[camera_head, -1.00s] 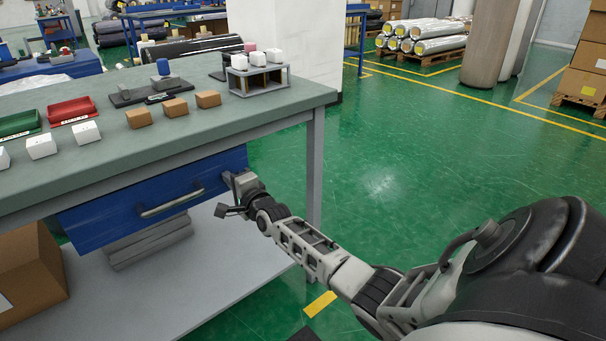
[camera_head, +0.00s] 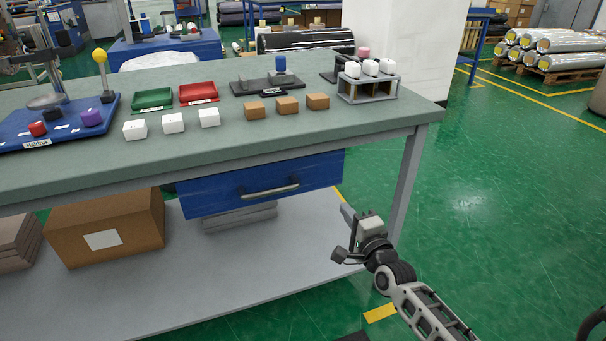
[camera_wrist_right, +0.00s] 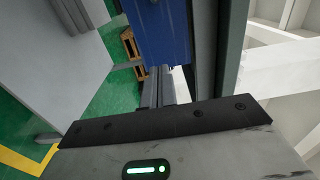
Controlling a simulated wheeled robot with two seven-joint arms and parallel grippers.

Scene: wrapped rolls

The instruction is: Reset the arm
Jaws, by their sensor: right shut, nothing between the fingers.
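My right gripper (camera_head: 346,236) is in the head view, below and to the right of the blue drawer (camera_head: 225,194) under the workbench. It is shut and empty, apart from the drawer's handle (camera_head: 270,190). Its arm comes in from the lower right. The drawer front hangs under the bench top; how far it is pulled out is hard to tell. In the right wrist view a blue panel (camera_wrist_right: 160,30), likely the drawer, is beyond the gripper's grey body. My left gripper is not in view.
The workbench (camera_head: 300,135) carries white and brown boxes, green and red trays, and a small rack (camera_head: 368,92). Its grey leg (camera_head: 407,185) stands close to the right gripper. A cardboard box (camera_head: 105,230) is on the lower shelf.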

